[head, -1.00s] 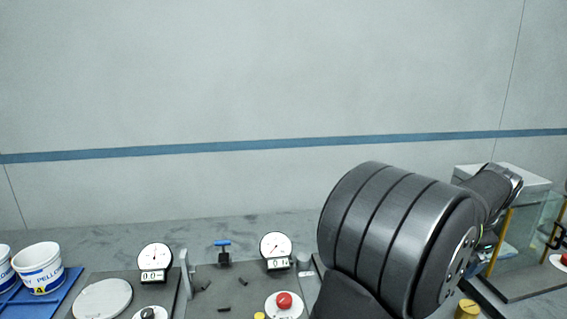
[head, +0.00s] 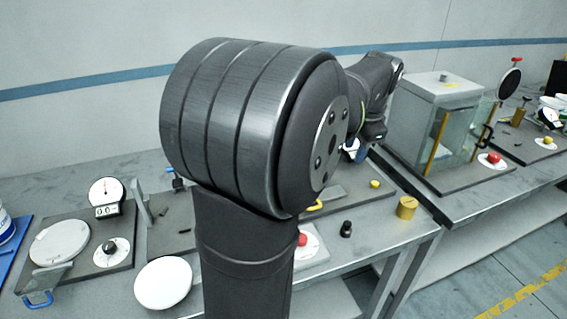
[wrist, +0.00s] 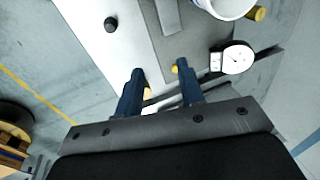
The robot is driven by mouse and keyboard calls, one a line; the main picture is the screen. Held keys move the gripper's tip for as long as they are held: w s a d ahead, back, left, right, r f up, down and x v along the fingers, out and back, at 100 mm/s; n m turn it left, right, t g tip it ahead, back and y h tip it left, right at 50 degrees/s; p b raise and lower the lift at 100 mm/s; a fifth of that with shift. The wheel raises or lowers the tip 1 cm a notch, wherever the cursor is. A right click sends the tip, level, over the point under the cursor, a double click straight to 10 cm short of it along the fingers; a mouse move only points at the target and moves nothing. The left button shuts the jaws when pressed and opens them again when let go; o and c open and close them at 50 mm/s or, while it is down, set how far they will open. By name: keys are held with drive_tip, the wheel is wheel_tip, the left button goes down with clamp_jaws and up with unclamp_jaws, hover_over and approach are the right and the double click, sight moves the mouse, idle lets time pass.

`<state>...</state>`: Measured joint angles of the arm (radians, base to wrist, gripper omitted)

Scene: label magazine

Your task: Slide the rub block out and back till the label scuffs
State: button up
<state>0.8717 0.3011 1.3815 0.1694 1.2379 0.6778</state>
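My gripper (wrist: 160,68) shows in the wrist view with its two blue fingers apart and no object clearly held between them. Yellow parts (wrist: 148,90) show beside the fingertips; I cannot tell whether they touch. A grey bar (wrist: 167,16) lies on the dark plate just beyond the fingers. In the head view a yellow handle (head: 316,206) and a grey flat piece (head: 328,191) show on a bench station partly behind my arm. I cannot tell for sure which piece is the rub block, and no label can be made out. My arm hides much of that station.
A dial gauge (wrist: 232,58) stands right of the fingers, and a white container (wrist: 232,6) is beyond. A black knob (head: 346,229) and a brass cylinder (head: 407,207) stand near the bench's front edge. A glass-sided cabinet (head: 437,125) stands farther right. A white disc (head: 163,284) is at the front left.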

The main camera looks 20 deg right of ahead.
drive_tip(key=a+f+g, duration=0.1)
drive_tip(key=a, duration=0.7)
drive_tip(key=shift+y, duration=0.4)
drive_tip(key=w+f, duration=0.1)
drive_tip(key=f, duration=1)
drive_tip(key=w+f, duration=0.1)
drive_tip(key=f, duration=0.5)
drive_tip(key=shift+w+d+f, duration=0.1)
drive_tip(key=shift+w+d, duration=0.2)
drive_tip(key=shift+w, duration=0.05)
clamp_jaws()
drive_tip(key=shift+d, duration=0.1)
